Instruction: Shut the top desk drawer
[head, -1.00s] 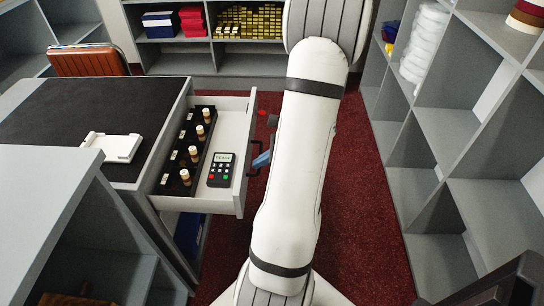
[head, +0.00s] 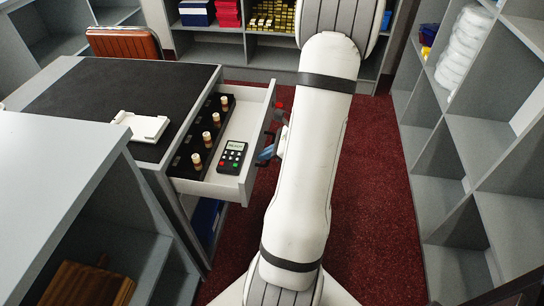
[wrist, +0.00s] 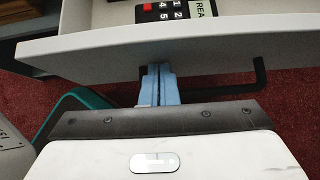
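The top desk drawer (head: 228,185) stands partly open, pulled out to the right of the desk in the head view. Its pale front also crosses the wrist view (wrist: 220,40). Its dark bar handle (wrist: 261,78) shows on the front. My gripper (wrist: 160,72) has its two blue fingers together, with only a thin line between them. The tips are at the drawer front, near the left end of the handle; whether they press on it I cannot tell. In the head view my arm partly hides the gripper.
The drawer holds a black tray with several cork-topped vials (head: 207,137) and a black keypad device (head: 233,155). A white object (head: 142,126) lies on the desk top (head: 115,80). Grey shelves (head: 465,200) stand to the right, with red carpet (head: 375,190) between.

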